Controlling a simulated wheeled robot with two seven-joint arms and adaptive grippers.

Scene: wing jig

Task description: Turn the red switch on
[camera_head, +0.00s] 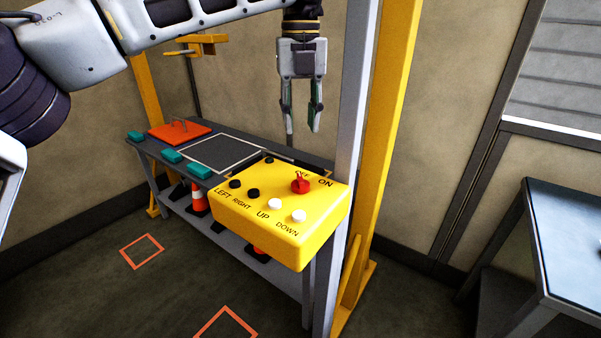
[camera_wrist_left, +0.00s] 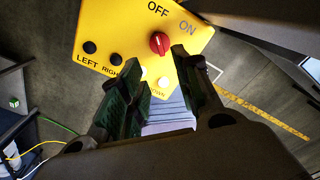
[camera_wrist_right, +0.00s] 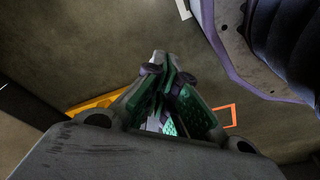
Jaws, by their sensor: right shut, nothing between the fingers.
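The red switch (camera_head: 300,186) is a rotary knob on top of a yellow control box (camera_head: 270,237). It also shows in the left wrist view (camera_wrist_left: 159,43), where its pale mark seems to point toward the OFF label rather than ON. My left gripper (camera_head: 302,130) hangs fingers down above and behind the box. Its fingers are apart with nothing between them. In the left wrist view the knob lies just beyond the gap between its fingertips (camera_wrist_left: 160,70). My right gripper (camera_wrist_right: 167,76) shows only in the right wrist view, shut and empty over the floor.
Black and white buttons sit beside the knob on the box. A grey upright (camera_head: 347,130) and a yellow post (camera_head: 391,130) stand close at right. A dark workbench (camera_head: 225,158) with teal blocks and an orange plate is behind. A table (camera_head: 560,235) stands far right.

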